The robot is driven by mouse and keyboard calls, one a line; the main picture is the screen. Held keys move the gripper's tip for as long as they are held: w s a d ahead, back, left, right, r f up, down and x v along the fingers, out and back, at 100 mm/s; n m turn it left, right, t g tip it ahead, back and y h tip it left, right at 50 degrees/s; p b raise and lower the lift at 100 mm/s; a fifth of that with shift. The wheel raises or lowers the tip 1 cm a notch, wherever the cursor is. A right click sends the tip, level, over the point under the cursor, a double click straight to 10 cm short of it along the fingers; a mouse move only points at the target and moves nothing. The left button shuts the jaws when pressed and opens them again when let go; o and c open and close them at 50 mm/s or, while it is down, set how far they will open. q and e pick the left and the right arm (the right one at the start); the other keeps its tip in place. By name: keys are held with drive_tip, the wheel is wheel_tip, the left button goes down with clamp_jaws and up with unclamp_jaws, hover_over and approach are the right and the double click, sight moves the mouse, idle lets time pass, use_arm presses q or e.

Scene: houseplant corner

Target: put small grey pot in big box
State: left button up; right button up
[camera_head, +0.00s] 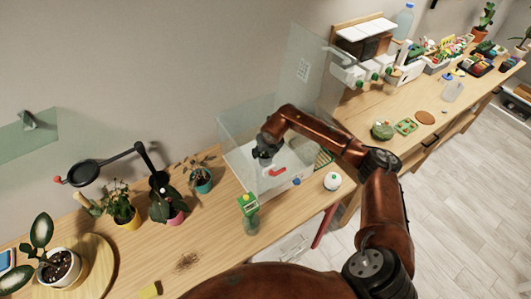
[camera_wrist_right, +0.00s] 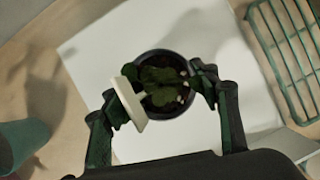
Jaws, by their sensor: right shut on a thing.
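The small grey pot (camera_wrist_right: 160,112), dark and round with a leafy green plant, is between the fingers of my right gripper (camera_wrist_right: 166,104) in the wrist view. A pale label stands at its left side. In the head view my right gripper (camera_head: 265,149) is inside the outline of the big clear box (camera_head: 234,128), above its white floor; the pot is mostly hidden there. The wrist view shows a white sheet (camera_wrist_right: 95,60) below the pot; I cannot tell whether they touch. My left gripper is not in view.
A red item (camera_head: 278,171) and a green rack (camera_head: 323,158) lie by the box. A green-topped bottle (camera_head: 249,212) and a white round item (camera_head: 332,181) stand near. Potted plants, including a teal pot (camera_head: 201,181), are to the left.

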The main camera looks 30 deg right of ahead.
drive_tip(key=shift+f, duration=0.15)
drive_tip(key=shift+f, duration=0.1)
drive_tip(key=o, duration=1.3)
drive_tip(key=shift+r, duration=0.2)
drive_tip(key=b+v, duration=0.1)
drive_tip(key=v, duration=1)
drive_tip(key=shift+s+r, duration=0.2)
drive_tip(key=shift+r, duration=0.15)
